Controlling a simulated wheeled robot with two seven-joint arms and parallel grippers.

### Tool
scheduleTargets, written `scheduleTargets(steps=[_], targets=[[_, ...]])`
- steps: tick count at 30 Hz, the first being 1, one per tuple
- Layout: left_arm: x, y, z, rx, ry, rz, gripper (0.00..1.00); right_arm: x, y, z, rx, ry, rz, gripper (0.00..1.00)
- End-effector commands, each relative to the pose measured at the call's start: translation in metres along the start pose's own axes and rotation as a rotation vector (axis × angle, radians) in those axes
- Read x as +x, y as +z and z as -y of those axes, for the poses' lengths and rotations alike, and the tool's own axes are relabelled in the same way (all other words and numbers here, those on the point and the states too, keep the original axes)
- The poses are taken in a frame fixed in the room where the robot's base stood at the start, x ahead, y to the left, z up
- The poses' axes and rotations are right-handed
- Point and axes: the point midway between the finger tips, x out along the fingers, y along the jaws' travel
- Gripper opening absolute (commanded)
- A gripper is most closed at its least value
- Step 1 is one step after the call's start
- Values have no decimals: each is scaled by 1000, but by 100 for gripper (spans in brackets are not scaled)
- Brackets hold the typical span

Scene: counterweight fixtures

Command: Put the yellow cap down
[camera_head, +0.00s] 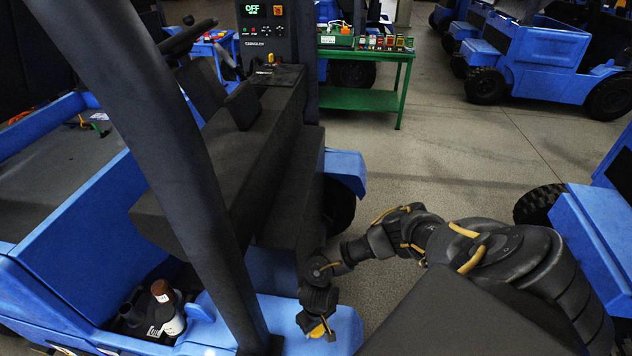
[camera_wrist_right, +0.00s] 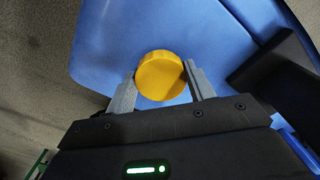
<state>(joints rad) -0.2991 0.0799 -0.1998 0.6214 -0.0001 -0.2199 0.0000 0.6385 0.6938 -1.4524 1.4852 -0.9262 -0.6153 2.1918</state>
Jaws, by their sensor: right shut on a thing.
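The yellow cap (camera_wrist_right: 161,76) is round and sits between the two grey fingers of my right gripper (camera_wrist_right: 160,88) in the right wrist view. The fingers touch it on both sides. Behind the cap is a blue panel (camera_wrist_right: 100,50) of the vehicle; I cannot tell whether the cap touches it. In the head view my right gripper (camera_head: 319,330) is low at centre, over the blue front body, and a little yellow of the cap shows there. My left gripper is not in view.
A thick dark pillar (camera_head: 170,150) crosses the left of the head view. A green table (camera_head: 365,98) stands farther back. Open floor lies right of the vehicle.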

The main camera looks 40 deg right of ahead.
Motion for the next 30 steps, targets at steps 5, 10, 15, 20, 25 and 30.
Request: scheduleTargets(steps=[5, 10, 15, 20, 25, 30], targets=[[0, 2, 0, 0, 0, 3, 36, 1, 0, 0, 1, 0, 0, 26], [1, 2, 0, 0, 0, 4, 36, 7, 1, 0, 1, 0, 2, 26], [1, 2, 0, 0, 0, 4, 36, 8, 0, 0, 0, 0, 1, 65], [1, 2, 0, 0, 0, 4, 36, 8, 0, 0, 0, 0, 1, 75], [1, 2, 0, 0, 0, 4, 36, 8, 0, 0, 0, 0, 0, 75], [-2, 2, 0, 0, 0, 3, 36, -5, -1, 0, -1, -1, -2, 75]])
